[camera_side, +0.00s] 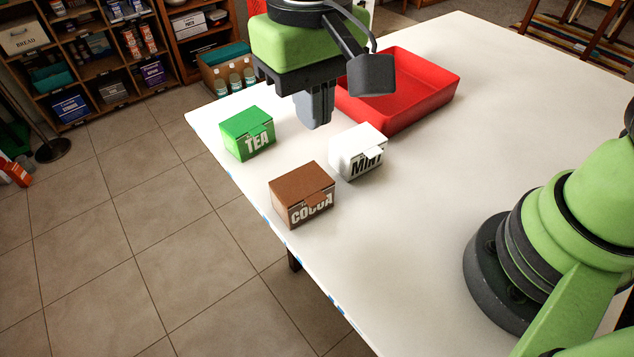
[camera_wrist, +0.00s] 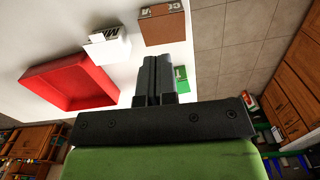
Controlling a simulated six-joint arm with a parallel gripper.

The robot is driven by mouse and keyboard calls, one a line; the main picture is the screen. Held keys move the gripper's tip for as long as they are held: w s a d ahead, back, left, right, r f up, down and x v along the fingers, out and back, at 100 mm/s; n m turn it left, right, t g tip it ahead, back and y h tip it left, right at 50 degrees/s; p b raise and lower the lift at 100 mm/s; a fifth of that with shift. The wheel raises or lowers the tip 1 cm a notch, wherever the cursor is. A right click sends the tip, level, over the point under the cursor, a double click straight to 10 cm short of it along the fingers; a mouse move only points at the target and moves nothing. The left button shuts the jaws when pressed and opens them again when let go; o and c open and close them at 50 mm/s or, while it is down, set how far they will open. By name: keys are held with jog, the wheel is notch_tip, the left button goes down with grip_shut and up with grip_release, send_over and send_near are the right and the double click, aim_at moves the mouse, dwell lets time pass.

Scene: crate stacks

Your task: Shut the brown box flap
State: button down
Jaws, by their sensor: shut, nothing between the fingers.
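The brown box (camera_side: 298,183), marked COCOA, stands on the white table near its left edge. Its top lies flat and looks shut, with a small brown tab (camera_side: 316,199) over the lettered front. The brown box also shows at the top of the wrist view (camera_wrist: 163,28). My gripper (camera_side: 318,124) is shut and empty, pointing down above the table behind the brown box, apart from it. In the wrist view my gripper's fingers (camera_wrist: 158,62) partly hide the green box.
A green TEA box (camera_side: 247,134) and a white MINT box (camera_side: 358,150) stand close to the brown box, both with tops down. An empty red tray (camera_side: 440,97) lies behind them. The table edge (camera_side: 262,211) drops to a tiled floor.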

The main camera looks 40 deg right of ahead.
aim_at(317, 200)
jog(key=f, duration=1.3)
jog(key=shift+s, duration=0.25)
jog(key=shift+s+f, duration=0.1)
jog(key=shift+f, duration=0.6)
jog(key=shift+r, duration=0.15)
notch_tip(317, 200, up, 15)
jog(key=s+d+r+m+t+y, duration=0.1)
jog(key=s+d+r+t+y, duration=0.15)
jog(key=d+r, duration=0.55)
jog(key=s+d+r+m+t, duration=0.2)
jog(key=s+d+t, duration=0.3)
jog(key=s, duration=0.4)
jog(key=shift+d+r, duration=0.45)
jog(key=shift+d, duration=0.4)
